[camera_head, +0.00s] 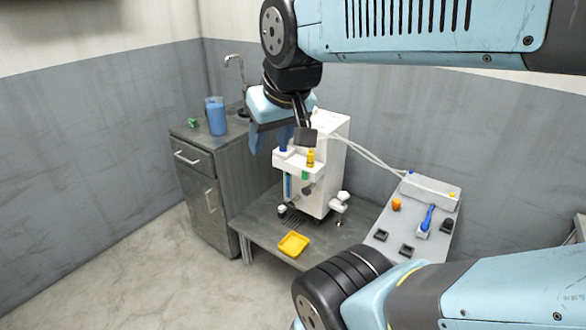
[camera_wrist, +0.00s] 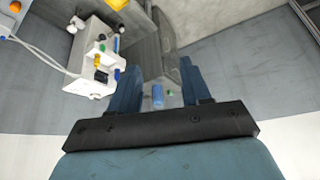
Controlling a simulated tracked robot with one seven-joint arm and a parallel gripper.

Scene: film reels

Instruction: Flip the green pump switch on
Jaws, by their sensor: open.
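The white machine (camera_head: 330,160) stands on a low grey table. A small green part (camera_head: 305,175), which may be the pump switch, sits on its front below a yellow knob (camera_head: 310,158). Whether it is on or off is too small to tell. My gripper (camera_head: 268,140) hangs left of the machine's top, apart from it. In the wrist view my gripper (camera_wrist: 160,78) is open, with nothing between its blue fingers. The machine (camera_wrist: 84,75) and its green part (camera_wrist: 102,48) show left of the fingers there.
A grey cabinet (camera_head: 207,180) at the left bears a blue cup (camera_head: 216,116), a small green object (camera_head: 192,122) and a tap (camera_head: 238,72). A yellow tray (camera_head: 293,245) lies on the low table. A grey control panel (camera_head: 405,230) with a blue lever stands at the right.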

